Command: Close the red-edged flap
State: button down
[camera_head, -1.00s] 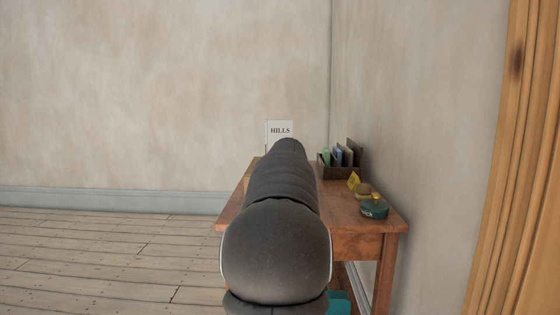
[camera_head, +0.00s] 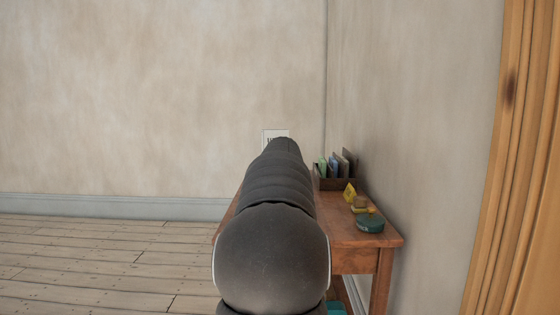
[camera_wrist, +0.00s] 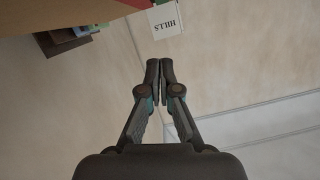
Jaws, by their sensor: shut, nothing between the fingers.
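In the wrist view, which is upside down, a tan surface with a red band along its edge (camera_wrist: 100,15) enters at the top left. It may be the red-edged flap, but only part shows and I cannot tell its angle. In the head view my arm hides that area. My gripper (camera_wrist: 160,64) is shut and empty, its fingertips together in the wrist view. It points toward the wall and is apart from the red edge.
A wooden table (camera_head: 360,258) stands against the right wall. It carries a dark organizer (camera_head: 340,184) with upright folders, a yellow item (camera_head: 349,193) and a green round tin (camera_head: 369,224). A HILLS sign (camera_wrist: 167,20) is behind. The floor at left (camera_head: 90,260) is clear.

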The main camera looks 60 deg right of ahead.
jog(key=v, duration=0.9)
jog(key=shift+w+a+f, duration=0.1)
jog(key=shift+w+a, duration=0.1)
jog(key=shift+w, duration=0.1)
jog(key=w+a+f+n+y+p, duration=0.1)
jog(key=w+a+f+n+y, duration=0.15)
jog(key=a, duration=0.85)
jog(key=w+a+f+n+y+p, duration=0.1)
jog(key=a+f+n+y, duration=0.2)
jog(key=a, duration=0.8)
jog(key=w+a+f+n+y+p, duration=0.1)
jog(key=a+f+n+y, duration=0.2)
jog(key=a, duration=0.8)
jog(key=s+a+f+n+g+y+p, duration=0.1)
jog(key=s+a+f+n+y, duration=0.1)
jog(key=s+a+f, duration=0.5)
jog(key=s+a+f+n+g+y+p, duration=0.1)
jog(key=s+a+f+n+g, duration=0.1)
jog(key=s+a+f, duration=0.6)
jog(key=s+a+n, duration=0.1)
jog(key=a, duration=0.3)
jog(key=shift+a+f+g+y, duration=0.2)
jog(key=shift+g+y, duration=0.1)
jog(key=shift+y, duration=0.05)
jog(key=shift+a, duration=0.1)
